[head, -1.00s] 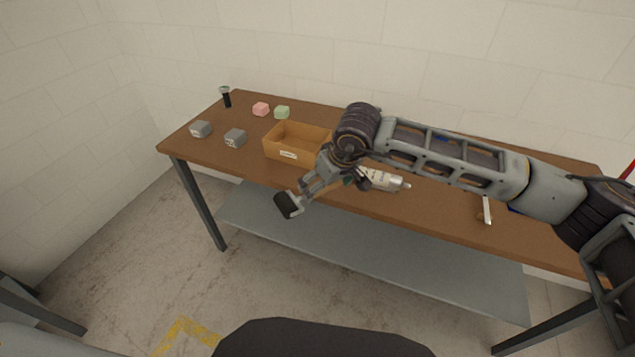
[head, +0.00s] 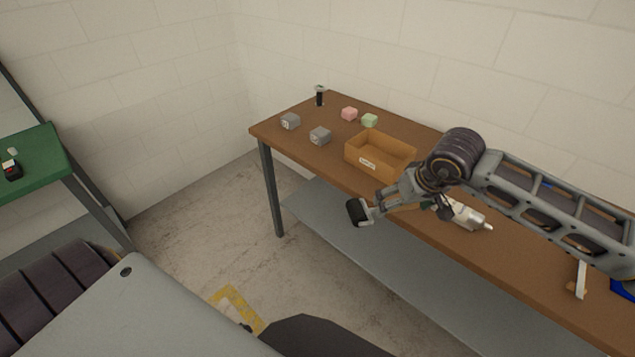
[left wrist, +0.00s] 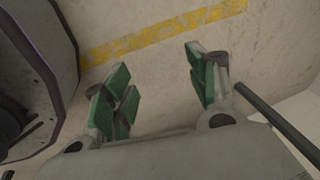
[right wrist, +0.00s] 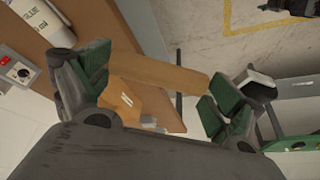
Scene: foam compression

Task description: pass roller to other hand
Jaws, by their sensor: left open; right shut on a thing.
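The roller has a black head (head: 357,211) on a light frame and a wooden handle. My right gripper (head: 384,205) is shut on the roller in front of the brown table's near edge. In the right wrist view, the wooden handle (right wrist: 165,73) lies across between the green-padded fingers (right wrist: 155,92), and the black head (right wrist: 258,82) shows beyond the right finger. My left gripper (left wrist: 160,95) is open and empty in the left wrist view, over the floor, apart from the roller.
A green table (head: 40,165) stands at left. Open floor lies between.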

